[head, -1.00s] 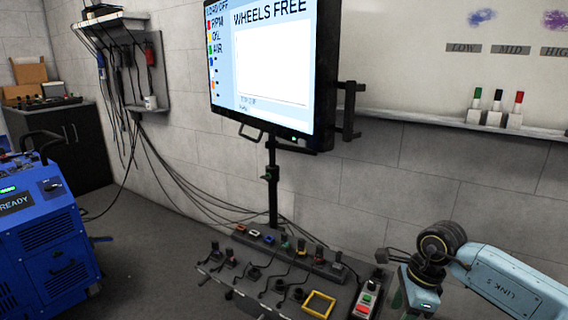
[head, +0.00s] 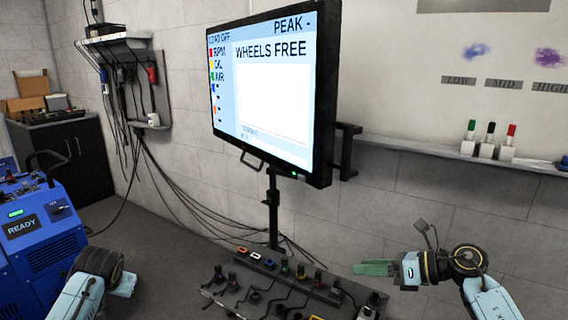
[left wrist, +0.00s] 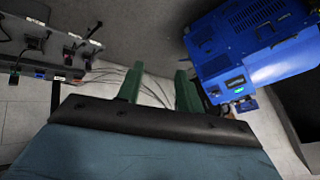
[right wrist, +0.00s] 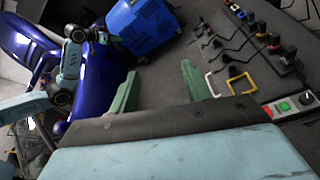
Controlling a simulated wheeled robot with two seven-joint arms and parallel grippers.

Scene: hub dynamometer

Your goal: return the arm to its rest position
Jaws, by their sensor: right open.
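My right gripper (head: 375,268) is at the lower right of the head view, above the floor and right of the control console (head: 325,293). Its green fingers point left. The right wrist view shows those fingers (right wrist: 157,92) apart with nothing between them. My left arm enters at the lower left of the head view, in front of the blue cabinet (head: 45,235), and its fingers are hidden there. The left wrist view shows the left gripper's green fingers (left wrist: 158,90) apart and empty.
A monitor (head: 270,90) reading "WHEELS FREE" stands on a pole behind the console. A shelf with marker bottles (head: 489,140) runs along the right wall. Cables (head: 185,205) hang down the left wall to the floor. A dark cupboard (head: 70,165) stands at the far left.

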